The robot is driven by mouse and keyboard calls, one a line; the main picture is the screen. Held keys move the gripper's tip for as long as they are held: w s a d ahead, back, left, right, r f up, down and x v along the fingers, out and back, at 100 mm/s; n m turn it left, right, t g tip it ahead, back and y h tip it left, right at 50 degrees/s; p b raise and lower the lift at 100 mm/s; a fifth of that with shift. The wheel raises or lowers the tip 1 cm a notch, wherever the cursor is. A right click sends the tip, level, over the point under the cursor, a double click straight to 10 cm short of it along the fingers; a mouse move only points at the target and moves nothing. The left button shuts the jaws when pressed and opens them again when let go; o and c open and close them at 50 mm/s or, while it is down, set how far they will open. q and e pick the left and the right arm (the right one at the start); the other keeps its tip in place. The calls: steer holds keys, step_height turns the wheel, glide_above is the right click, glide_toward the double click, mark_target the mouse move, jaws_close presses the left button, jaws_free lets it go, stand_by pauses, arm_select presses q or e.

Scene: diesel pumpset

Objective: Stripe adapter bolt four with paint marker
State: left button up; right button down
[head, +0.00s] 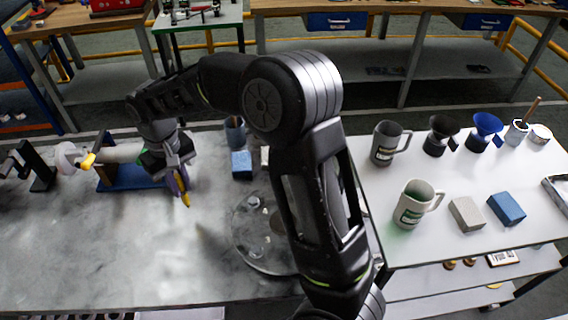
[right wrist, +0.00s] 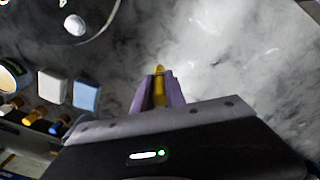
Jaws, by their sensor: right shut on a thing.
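My right gripper (head: 181,190) is shut on a yellow paint marker (head: 185,199) and holds it tip down over the grey bench, left of the adapter. In the right wrist view the marker (right wrist: 159,90) sits between the two purple fingers (right wrist: 158,98). The round adapter plate (head: 247,257) lies on the bench, partly hidden behind my right arm. Light bolt heads (head: 253,201) show on it. In the right wrist view a bolt (right wrist: 74,25) shows at the top left, apart from the marker. I cannot tell which is bolt four. My left gripper is out of view.
A blue block (head: 241,165) and a dark cup (head: 235,131) stand behind the adapter. A pipe on a blue stand (head: 138,177) is at the left. Mugs (head: 414,205) and blocks (head: 506,209) stand on the right-hand white table. The front-left bench (head: 110,235) is clear.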

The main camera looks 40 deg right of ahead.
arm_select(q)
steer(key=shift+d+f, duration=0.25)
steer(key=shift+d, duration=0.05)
arm_select(e)
steer(key=shift+s+d+f, duration=0.15)
steer(key=shift+d+f, duration=0.15)
steer(key=shift+d, duration=0.2)
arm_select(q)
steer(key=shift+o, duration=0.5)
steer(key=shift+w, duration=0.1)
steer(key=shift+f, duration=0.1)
arm_select(e)
steer(key=s+d+r+n, duration=0.7)
steer(key=s+d+n, duration=0.3)
steer(key=d+n, duration=0.2)
steer(key=shift+s+r+n, duration=0.35)
steer(key=shift+r+n, duration=0.05)
steer(key=shift+n, duration=0.2)
steer(key=shift+d, duration=0.1)
arm_select(q)
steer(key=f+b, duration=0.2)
steer(key=b, duration=0.1)
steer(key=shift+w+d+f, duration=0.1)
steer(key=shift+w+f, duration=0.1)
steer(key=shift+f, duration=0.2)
arm_select(e)
step_height(320, 180, down, 5)
steer(key=shift+r, duration=0.2)
